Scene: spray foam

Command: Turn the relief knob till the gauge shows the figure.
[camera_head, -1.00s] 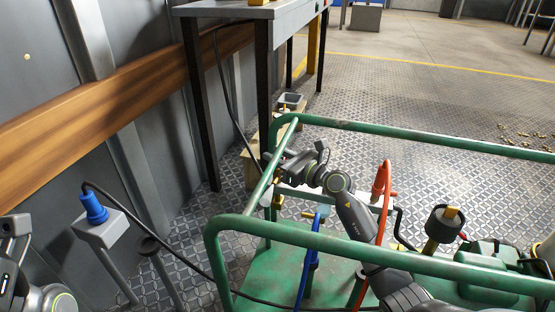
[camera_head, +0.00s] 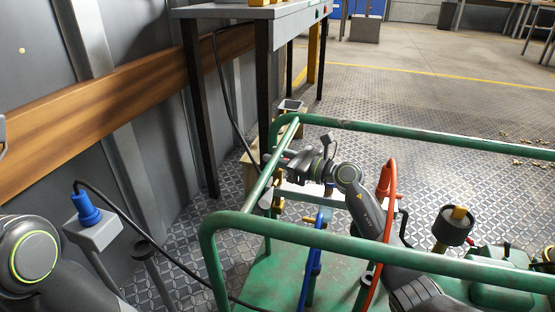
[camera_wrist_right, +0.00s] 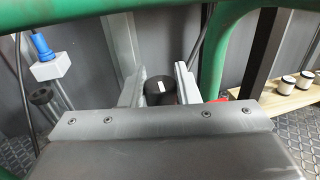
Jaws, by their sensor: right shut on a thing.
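In the right wrist view a black round knob (camera_wrist_right: 159,91) with a white mark on its face sits between the two grey fingers of my right gripper (camera_wrist_right: 158,87). The fingers are closed on its sides. In the head view my right gripper (camera_head: 272,166) is at the far left rail of the green cart, and the knob cannot be made out there. My left arm shows at the lower left edge of the head view, with its fingers out of the picture. I cannot make out a gauge face or any reading in either view.
The green tube frame (camera_head: 330,239) surrounds the work spot. A red hose (camera_head: 384,180) and a blue hose (camera_head: 311,262) rise beside my right arm. A blue plug (camera_head: 86,208) on a grey box has a black cable. A bench (camera_head: 262,12) stands behind.

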